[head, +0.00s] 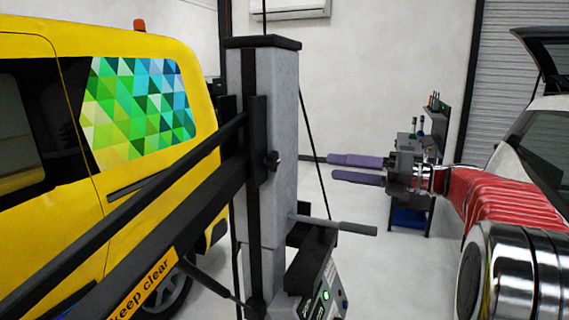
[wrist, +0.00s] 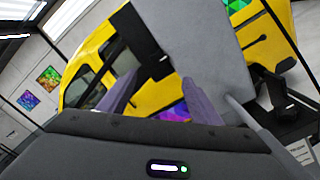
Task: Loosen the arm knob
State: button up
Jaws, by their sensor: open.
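The arm knob (head: 272,160) is a small black knob on the side of the black carriage, where the long black arm (head: 125,205) meets the grey column (head: 273,130). My gripper (head: 329,167) has two purple fingers, spread apart with nothing between them. It points left at about the knob's height in the head view, with a visible gap to the knob. In the wrist view the gripper (wrist: 160,79) is also open, and the grey column (wrist: 192,45) rises beyond the fingers. I cannot make out the knob surely there.
A grey handle bar (head: 340,225) sticks out from the column below my gripper. A control box (head: 318,290) with a green light sits at its base. The yellow van (head: 60,190) stands left, and a tool cart (head: 433,150) stands behind my gripper.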

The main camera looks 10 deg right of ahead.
aim_at(277, 161)
jog(key=shift+a, duration=0.1)
jog(key=x, duration=1.3)
jog(key=shift+w+a, duration=0.3)
jog(key=shift+c, duration=0.5)
jog(key=c, duration=0.9)
